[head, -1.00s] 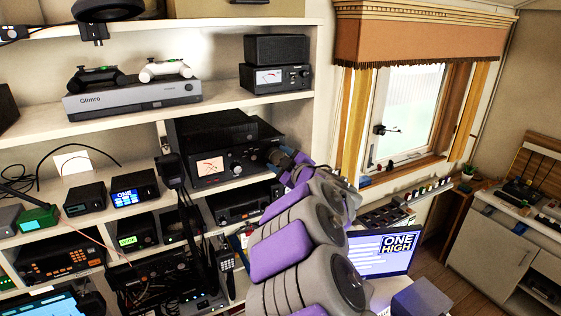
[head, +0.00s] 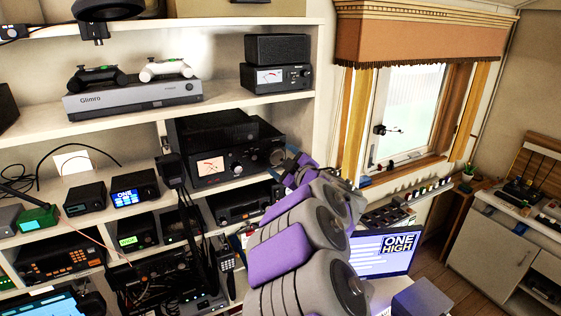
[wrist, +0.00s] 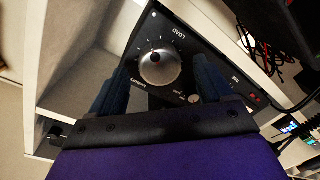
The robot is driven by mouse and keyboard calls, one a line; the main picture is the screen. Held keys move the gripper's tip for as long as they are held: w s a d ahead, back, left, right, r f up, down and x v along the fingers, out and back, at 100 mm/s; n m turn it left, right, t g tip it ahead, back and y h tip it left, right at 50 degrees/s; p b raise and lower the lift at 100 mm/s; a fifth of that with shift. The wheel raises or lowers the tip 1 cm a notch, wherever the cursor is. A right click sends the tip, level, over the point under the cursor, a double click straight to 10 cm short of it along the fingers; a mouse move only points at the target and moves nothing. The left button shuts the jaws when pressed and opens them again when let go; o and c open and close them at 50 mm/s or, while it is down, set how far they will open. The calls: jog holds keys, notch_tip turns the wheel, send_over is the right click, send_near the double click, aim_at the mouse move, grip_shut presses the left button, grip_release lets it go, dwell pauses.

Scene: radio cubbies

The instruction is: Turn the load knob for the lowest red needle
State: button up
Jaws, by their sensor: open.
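The middle-shelf radio unit has a lit meter (head: 210,167) with a red needle on its black front. A second black unit on the shelf above has another meter (head: 270,76) with a red needle. My gripper (head: 285,158) is at the right end of the middle-shelf unit. In the wrist view, a silver round load knob (wrist: 159,69) sits on a black panel (wrist: 190,45), its "LOAD" label upside down. My open gripper (wrist: 162,74) has a dark finger on each side of this knob. Whether the fingers touch it is unclear.
A small red switch (wrist: 254,97) and a small silver knob (wrist: 194,99) are on the same panel. The white shelf edge (head: 240,99) runs above the arm.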

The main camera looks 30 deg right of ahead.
jog(key=s+d, duration=0.1)
jog(key=s, duration=1.5)
jog(key=shift+d+r, duration=0.15)
jog(key=shift+r, duration=0.3)
